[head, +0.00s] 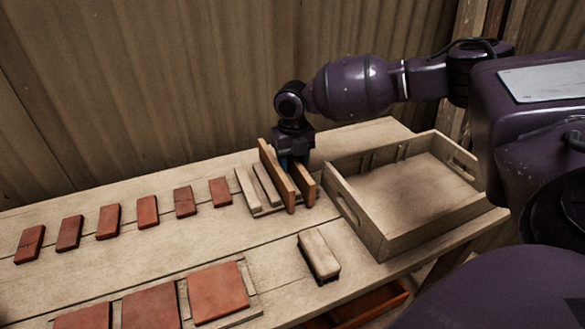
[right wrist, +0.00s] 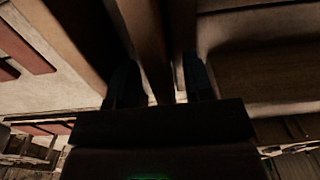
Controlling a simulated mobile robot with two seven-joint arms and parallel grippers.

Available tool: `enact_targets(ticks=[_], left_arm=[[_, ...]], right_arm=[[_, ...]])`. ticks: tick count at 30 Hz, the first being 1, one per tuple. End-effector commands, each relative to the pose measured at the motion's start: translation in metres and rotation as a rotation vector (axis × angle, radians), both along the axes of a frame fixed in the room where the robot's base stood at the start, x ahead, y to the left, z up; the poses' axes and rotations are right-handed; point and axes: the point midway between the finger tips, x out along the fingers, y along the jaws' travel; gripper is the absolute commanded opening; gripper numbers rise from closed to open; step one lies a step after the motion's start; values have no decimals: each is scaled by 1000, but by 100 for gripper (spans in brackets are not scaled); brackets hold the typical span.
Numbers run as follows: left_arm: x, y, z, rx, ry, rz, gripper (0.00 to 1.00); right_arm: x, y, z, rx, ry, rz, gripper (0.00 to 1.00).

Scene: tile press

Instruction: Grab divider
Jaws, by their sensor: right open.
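Two brown wooden dividers stand upright side by side in a pale rack on the table: a taller left one (head: 272,172) and a shorter right one (head: 307,192). My right gripper (head: 291,160) points down at their far ends, its jaws open. In the right wrist view, a wooden board (right wrist: 146,40) runs between the two dark fingers (right wrist: 160,85), one on each side. I cannot tell which divider this is, or whether the fingers touch it. My left gripper is not in view.
Pale slats (head: 247,188) stand left of the dividers. An open wooden tray (head: 350,212) is close on the right. A brush (head: 319,255) lies in front. Several small red tiles (head: 147,212) line the left; larger ones (head: 218,291) lie nearer. A corrugated wall stands behind.

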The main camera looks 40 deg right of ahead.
Motion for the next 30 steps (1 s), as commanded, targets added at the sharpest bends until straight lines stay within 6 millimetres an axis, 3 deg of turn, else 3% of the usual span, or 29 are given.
enact_targets(ticks=[4, 13, 23, 30], left_arm=[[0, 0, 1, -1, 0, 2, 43], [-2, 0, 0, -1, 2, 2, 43], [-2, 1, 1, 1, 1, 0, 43], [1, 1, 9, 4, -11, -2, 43]], right_arm=[[0, 0, 1, 0, -1, 0, 47], [0, 0, 1, 0, 0, 0, 1], [0, 0, 3, 1, -1, -1, 0], [0, -1, 36, 1, -5, -1, 0]])
